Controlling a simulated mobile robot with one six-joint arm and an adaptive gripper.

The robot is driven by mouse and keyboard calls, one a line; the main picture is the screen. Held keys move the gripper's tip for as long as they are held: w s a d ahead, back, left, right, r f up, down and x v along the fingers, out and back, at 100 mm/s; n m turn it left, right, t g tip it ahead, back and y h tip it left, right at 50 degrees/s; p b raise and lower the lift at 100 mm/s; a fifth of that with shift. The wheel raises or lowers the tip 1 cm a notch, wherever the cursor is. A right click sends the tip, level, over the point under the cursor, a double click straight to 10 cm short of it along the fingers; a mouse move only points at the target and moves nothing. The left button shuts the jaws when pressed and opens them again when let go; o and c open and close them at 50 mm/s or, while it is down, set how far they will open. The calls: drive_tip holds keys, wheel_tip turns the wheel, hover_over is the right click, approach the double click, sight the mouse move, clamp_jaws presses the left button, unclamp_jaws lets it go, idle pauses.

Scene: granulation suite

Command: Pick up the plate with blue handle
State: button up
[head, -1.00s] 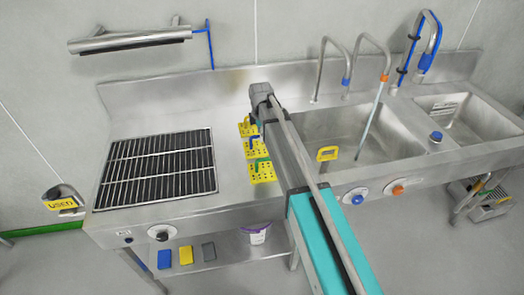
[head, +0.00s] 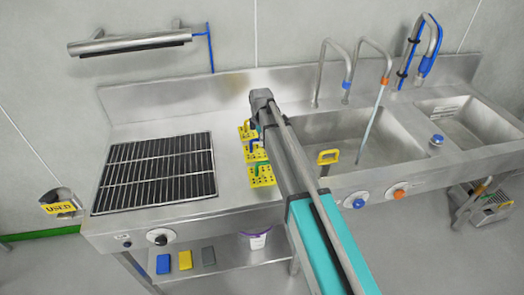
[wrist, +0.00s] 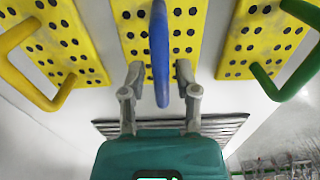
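The plate with the blue handle is a yellow perforated plate (wrist: 188,22), central in the wrist view. Its blue handle (wrist: 160,45) rises toward the wrist camera. My gripper (wrist: 159,72) is open, with one fingertip on each side of the handle and visible gaps between. In the head view this plate (head: 256,156) is the middle of three on the steel counter, partly hidden by my arm. My fingers cannot be made out there.
A plate with a yellow handle (wrist: 40,88) and one with a green handle (wrist: 288,80) flank it closely in the wrist view. A black grill (head: 155,170) lies left on the counter. A sink (head: 375,140) with taps is at right.

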clamp_jaws()
drive_tip(key=shift+r, duration=0.15)
wheel_tip(320, 180, up, 2)
drive_tip(key=shift+r+p, duration=0.1)
drive_tip(key=shift+p, duration=1.1)
drive_tip(key=s+d+r+p, duration=0.3)
drive_tip(key=s+r+p, duration=0.7)
drive_tip(key=s, duration=0.3)
drive_tip(key=shift+s+r+p, duration=0.25)
drive_tip(key=shift+s+p, duration=0.05)
drive_tip(key=shift+p, duration=0.05)
drive_tip(key=shift+d, duration=0.1)
